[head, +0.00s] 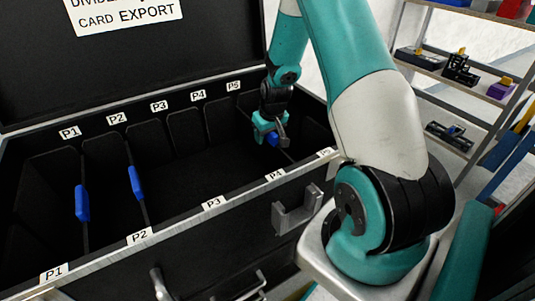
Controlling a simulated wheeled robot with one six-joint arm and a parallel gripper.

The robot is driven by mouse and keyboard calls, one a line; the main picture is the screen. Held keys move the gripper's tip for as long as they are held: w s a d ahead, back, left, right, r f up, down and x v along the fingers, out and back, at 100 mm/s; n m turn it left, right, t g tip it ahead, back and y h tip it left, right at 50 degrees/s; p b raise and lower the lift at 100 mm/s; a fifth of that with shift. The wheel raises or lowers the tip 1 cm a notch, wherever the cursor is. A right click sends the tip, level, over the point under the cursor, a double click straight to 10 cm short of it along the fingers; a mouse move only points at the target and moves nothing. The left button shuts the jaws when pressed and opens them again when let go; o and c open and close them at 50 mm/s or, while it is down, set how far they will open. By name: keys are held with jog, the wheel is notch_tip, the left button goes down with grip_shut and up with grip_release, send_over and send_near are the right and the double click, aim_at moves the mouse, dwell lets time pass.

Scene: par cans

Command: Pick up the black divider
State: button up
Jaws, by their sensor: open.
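A thin black divider with a blue grip (272,140) is inside the black case, near the P4 and P5 labels on the right. My gripper (272,134), teal and dark, is right at this blue grip, with the jaws open. The jaws partly hide the grip, and I cannot tell whether they touch it. Two more thin dark dividers with blue grips stand upright in the case: one at P1 (82,203) and one at P2 (135,183).
The case's metal front rim (180,225) carries labels P1 to P5, repeated along the back wall. The open lid (200,45) rises behind. The middle of the case looks empty. A shelf (440,75) with small items stands at the right.

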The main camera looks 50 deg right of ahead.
jog(key=shift+f, duration=0.25)
dwell(0.4)
grip_shut()
